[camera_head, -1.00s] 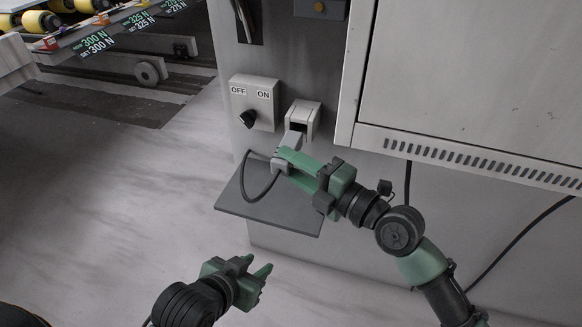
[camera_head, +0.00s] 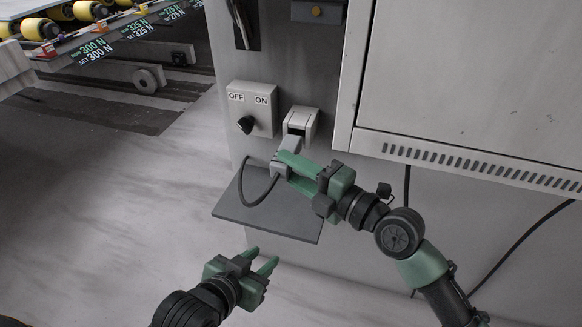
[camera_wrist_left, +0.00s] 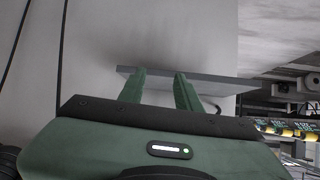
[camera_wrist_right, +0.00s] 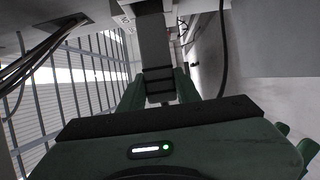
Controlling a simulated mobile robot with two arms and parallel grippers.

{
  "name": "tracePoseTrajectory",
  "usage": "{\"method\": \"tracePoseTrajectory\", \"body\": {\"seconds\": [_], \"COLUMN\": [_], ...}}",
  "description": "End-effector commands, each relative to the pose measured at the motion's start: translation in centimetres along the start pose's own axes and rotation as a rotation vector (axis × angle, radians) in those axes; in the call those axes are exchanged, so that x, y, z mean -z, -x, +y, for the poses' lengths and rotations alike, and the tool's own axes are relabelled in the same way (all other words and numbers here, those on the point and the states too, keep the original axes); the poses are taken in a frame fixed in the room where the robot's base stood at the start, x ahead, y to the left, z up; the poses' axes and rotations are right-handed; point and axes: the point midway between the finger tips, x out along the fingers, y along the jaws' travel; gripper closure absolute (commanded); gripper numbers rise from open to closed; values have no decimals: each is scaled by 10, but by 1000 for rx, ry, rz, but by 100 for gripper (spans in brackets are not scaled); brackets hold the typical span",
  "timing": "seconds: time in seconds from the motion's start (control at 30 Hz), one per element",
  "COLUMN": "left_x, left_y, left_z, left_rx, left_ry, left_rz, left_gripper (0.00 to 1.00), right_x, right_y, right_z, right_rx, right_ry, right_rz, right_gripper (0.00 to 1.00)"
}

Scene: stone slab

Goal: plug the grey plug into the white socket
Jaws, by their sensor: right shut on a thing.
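The white socket (camera_head: 301,121) is a boxy housing with a dark opening, on the grey cabinet wall. My right gripper (camera_head: 283,167) is shut on the grey plug (camera_head: 290,144), below and in front of the socket. The plug's nose points up at the opening; I cannot tell whether it is inside or just short of it. In the right wrist view the plug (camera_wrist_right: 155,45) runs forward from between the fingers to a pale housing at the top. My left gripper (camera_head: 263,258) is open and empty, below the dark shelf; its spread fingers show in the left wrist view (camera_wrist_left: 160,75).
An OFF/ON switch box (camera_head: 252,108) is left of the socket. A dark shelf (camera_head: 265,218) juts out below, with the plug's black cable (camera_head: 248,200) looping over it. A vented cabinet (camera_head: 465,95) stands out at the right. Floor at left is clear.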

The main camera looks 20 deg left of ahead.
Motion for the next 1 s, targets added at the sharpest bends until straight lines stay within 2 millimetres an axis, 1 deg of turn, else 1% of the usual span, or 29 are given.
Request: {"method": "tracePoseTrajectory", "body": {"seconds": [0.17, 1.0], "left_x": [1, 19], "left_y": [0, -2], "left_z": [0, 3], "left_rx": [0, -7], "left_ry": [0, 0], "left_rz": [6, 95], "left_gripper": [66, 66], "right_x": [0, -2], "right_y": [0, -1], "right_z": [1, 1], "right_rx": [-2, -2], "right_ry": [1, 2], "right_rz": [0, 0], "right_gripper": [100, 100]}}
